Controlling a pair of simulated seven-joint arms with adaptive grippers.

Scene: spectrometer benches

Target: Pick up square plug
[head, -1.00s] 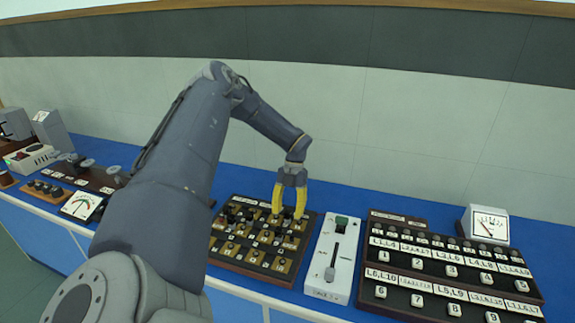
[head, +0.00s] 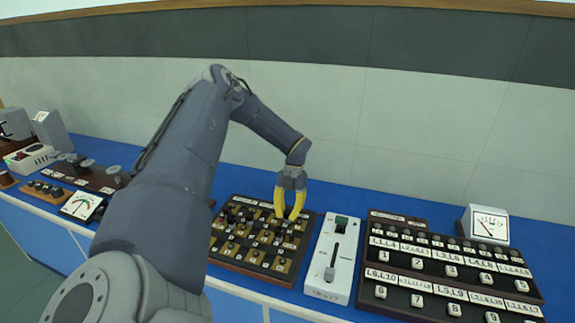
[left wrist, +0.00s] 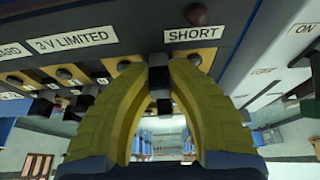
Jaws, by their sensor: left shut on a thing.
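The plug board (head: 262,277) is a dark panel with rows of brass blocks and several dark plugs, in the middle of the bench in the head view. My left gripper (head: 287,217) reaches down with yellow fingers to the board's back right part. In the left wrist view the fingertips (left wrist: 160,75) are shut on a small black square plug (left wrist: 160,80), close to the board under the SHORT label (left wrist: 197,34). I cannot tell whether the plug is still seated in the board. In the head view the fingers largely hide it. My right gripper is not in view.
A white switch box (head: 343,262) stands just right of the board. Beyond it is a dark numbered panel (head: 395,300) and a white meter (head: 487,223). Other plugs (left wrist: 82,103) stand close left of the fingers. Left along the bench are another meter (head: 82,205) and more instruments.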

